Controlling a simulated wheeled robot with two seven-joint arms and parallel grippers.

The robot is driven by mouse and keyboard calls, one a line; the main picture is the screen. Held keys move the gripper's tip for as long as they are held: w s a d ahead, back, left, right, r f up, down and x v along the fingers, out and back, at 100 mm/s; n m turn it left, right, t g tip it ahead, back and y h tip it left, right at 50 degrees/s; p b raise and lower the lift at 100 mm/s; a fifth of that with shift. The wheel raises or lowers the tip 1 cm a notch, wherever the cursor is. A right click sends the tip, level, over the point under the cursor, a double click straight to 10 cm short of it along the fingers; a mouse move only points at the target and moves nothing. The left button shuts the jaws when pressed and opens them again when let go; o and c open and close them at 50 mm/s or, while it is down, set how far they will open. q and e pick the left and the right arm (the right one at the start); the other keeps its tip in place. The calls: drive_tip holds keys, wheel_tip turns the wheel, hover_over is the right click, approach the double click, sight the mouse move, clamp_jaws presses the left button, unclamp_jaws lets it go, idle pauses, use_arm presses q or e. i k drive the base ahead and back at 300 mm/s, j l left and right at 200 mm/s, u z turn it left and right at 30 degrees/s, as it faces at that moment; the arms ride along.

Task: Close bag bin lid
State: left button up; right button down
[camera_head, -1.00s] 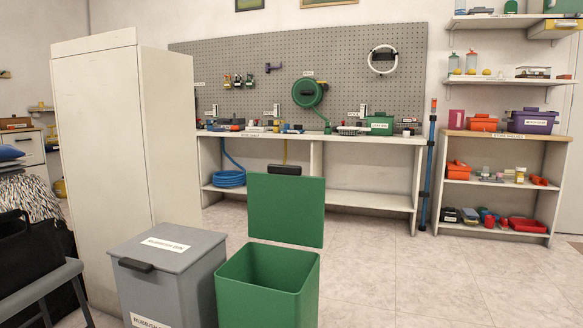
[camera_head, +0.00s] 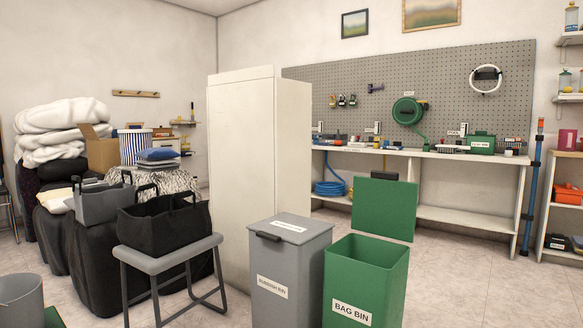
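The green bag bin (camera_head: 366,284) stands on the tiled floor at the lower right, with a white "BAG BIN" label on its front. Its green lid (camera_head: 384,207) is open and stands upright at the back of the bin, with a dark handle at its top edge. The inside of the bin shows only in part. Neither of my grippers is in the head view.
The grey rubbish bin (camera_head: 288,272), lid shut, stands just left of the bag bin. A grey stool (camera_head: 170,264) bears a black bag (camera_head: 165,227). A white cabinet (camera_head: 245,165) stands behind. Open floor (camera_head: 470,275) lies right of the bag bin, before the workbench (camera_head: 470,218).

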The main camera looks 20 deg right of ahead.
sight(384, 205)
drive_tip(key=i+l+u, duration=0.15)
drive_tip(key=l+u, duration=0.3)
drive_tip(key=l, duration=0.5)
drive_tip(key=l+u, duration=0.5)
drive_tip(key=l, duration=0.5)
